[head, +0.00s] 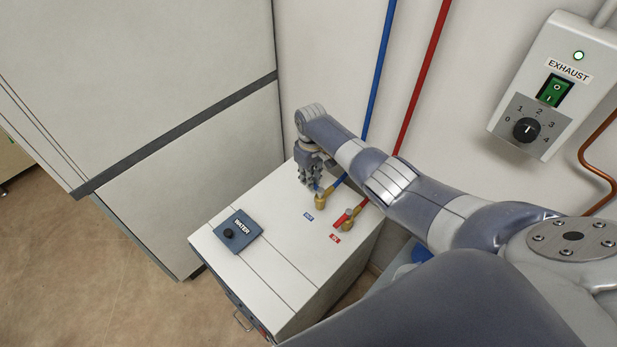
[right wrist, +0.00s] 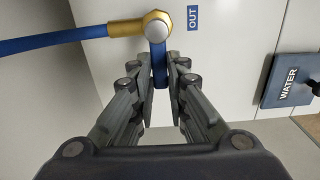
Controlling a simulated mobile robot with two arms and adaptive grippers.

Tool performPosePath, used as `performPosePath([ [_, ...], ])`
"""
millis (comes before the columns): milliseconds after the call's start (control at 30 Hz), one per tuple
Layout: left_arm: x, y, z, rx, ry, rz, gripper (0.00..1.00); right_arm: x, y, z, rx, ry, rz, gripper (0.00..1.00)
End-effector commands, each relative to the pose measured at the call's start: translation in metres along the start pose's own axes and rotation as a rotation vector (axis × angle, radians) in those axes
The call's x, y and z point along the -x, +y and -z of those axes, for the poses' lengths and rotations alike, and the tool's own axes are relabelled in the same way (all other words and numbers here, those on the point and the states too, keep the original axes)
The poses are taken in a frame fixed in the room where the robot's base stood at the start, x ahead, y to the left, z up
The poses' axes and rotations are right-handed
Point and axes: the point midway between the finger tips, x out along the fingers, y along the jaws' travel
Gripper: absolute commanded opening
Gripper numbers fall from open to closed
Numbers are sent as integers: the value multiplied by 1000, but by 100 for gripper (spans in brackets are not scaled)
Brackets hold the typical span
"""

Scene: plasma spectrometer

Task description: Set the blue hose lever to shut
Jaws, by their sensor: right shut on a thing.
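The blue hose lever (right wrist: 160,68) shows in the right wrist view, sticking out from the brass valve (right wrist: 157,26) toward my gripper, at a right angle to the blue hose (right wrist: 50,40). My right gripper (right wrist: 166,72) is shut on the lever, with one finger on each side of it. In the head view my right gripper (head: 311,183) is at the brass valve (head: 321,201) on top of the white cabinet, and it mostly hides the lever there. My left gripper is not in view.
A second brass valve (head: 348,220) with a red hose stands close to the right. A dark WATER box (head: 238,231) lies on the white cabinet (head: 270,270). An EXHAUST switch box (head: 552,85) hangs on the wall. A tall grey cabinet (head: 140,80) stands at the left.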

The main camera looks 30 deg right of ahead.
Motion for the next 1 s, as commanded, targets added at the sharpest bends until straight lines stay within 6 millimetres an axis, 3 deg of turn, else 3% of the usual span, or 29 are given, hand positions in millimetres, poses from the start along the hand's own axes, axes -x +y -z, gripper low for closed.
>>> performPosePath([
  [333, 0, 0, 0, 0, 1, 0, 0, -2, -2, -2, -6, -6, 5, 0],
  [367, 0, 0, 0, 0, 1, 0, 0, -2, -2, -2, -6, -6, 5, 21],
  [433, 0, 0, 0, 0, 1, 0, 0, -2, -2, -2, -5, -5, 5, 34],
  [800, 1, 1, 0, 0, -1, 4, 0, 1, 0, 0, -3, -1, 2, 34],
  [1000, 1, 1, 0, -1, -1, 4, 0, 18, 0, 0, -2, 0, 1, 34],
])
